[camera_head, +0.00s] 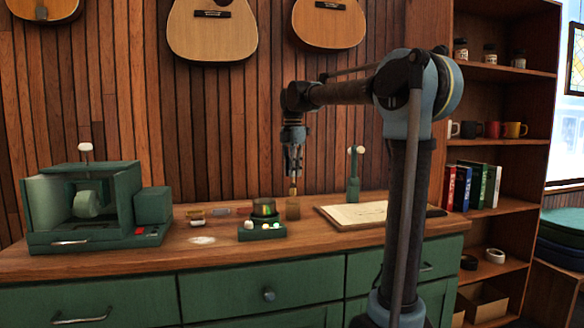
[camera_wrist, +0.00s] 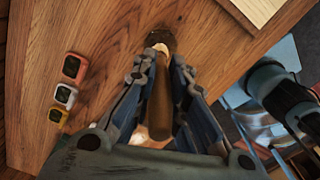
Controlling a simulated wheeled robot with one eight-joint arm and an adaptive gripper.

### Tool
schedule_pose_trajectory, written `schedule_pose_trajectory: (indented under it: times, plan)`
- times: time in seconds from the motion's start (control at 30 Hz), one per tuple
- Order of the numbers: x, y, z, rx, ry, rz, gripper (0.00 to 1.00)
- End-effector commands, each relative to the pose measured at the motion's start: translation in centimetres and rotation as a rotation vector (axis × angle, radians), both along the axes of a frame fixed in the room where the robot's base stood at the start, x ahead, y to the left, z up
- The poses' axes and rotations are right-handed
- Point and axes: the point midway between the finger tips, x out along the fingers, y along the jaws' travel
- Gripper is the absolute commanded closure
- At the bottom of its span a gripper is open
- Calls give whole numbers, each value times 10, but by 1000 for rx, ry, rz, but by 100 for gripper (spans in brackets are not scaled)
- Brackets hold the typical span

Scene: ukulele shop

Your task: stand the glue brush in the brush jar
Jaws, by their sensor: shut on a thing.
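My gripper (camera_head: 293,168) is over the workbench, pointing down and shut on the glue brush (camera_head: 293,189). In the wrist view the brush's brown handle (camera_wrist: 160,105) lies between the two fingers, with a paler band toward its far end. A small brown jar (camera_head: 292,211), which looks like the brush jar, stands on the bench right below the brush. The brush's lower end is close to the jar's mouth in the head view; whether it is inside cannot be told. A dark round shape at the brush's far end in the wrist view is partly hidden.
A green tray (camera_head: 275,234) with a dark green pot (camera_head: 264,208) stands just left of the jar. A board with paper (camera_head: 355,214) and a green stand (camera_head: 353,187) are to the right. A green machine (camera_head: 88,207) stands far left. Three small coloured items (camera_wrist: 64,94) show in the wrist view.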

Motion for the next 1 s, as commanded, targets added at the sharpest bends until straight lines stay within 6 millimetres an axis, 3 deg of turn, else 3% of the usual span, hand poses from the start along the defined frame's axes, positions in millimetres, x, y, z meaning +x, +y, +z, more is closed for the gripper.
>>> schedule_pose_trajectory:
  times: [0.7,1.0]
  plan:
    - [0,1,-46,0,0,1,100]
    - [0,1,-56,0,0,2,100]
